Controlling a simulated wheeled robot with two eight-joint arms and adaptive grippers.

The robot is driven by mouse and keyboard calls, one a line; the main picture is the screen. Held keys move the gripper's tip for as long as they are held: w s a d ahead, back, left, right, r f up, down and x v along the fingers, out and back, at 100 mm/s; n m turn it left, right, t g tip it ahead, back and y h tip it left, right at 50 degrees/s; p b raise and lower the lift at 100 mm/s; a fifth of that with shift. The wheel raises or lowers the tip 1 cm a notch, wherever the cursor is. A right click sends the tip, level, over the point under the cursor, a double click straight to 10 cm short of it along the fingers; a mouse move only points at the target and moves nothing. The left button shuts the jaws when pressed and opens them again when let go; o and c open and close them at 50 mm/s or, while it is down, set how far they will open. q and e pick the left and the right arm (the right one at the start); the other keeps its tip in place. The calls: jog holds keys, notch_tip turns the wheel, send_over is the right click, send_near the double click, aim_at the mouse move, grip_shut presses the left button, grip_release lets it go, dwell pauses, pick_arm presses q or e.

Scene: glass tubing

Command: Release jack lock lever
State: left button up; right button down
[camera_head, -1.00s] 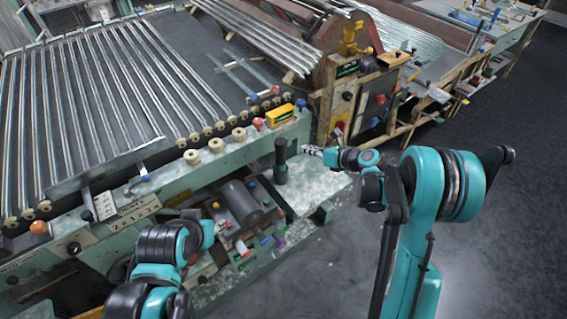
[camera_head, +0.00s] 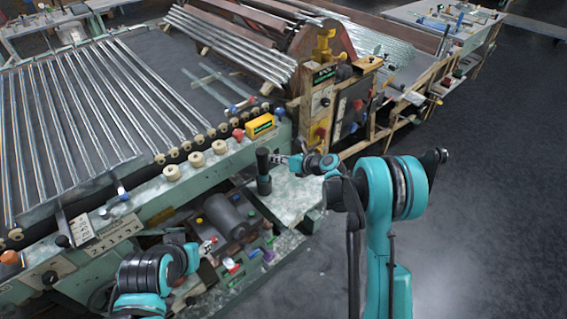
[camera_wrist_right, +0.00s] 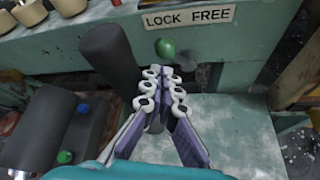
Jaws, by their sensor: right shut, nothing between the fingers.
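The jack lock lever, a thick black upright handle (camera_head: 263,172), stands on the pale shelf beside the green machine frame. In the right wrist view the lever (camera_wrist_right: 108,52) leans at upper left, and my fingers hide part of its lower end. My right gripper (camera_head: 282,160) is just right of the lever in the head view. In the wrist view its fingertips (camera_wrist_right: 163,75) are shut together, with nothing between them, close to the lever's right side. Whether they touch it I cannot tell. My left gripper (camera_head: 209,245) is low by the machine's underside; its fingers are too small to judge.
A "LOCK FREE" label (camera_wrist_right: 188,17) sits on the frame above a green knob (camera_wrist_right: 165,48). A dark motor cylinder (camera_head: 229,215) lies left of the lever. A wooden control cabinet (camera_head: 322,112) stands behind. The floor at right is clear.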

jog(key=shift+b+x, duration=0.3)
jog(key=shift+x, duration=1.05)
jog(key=shift+w, duration=0.1)
jog(key=shift+d+r, duration=0.15)
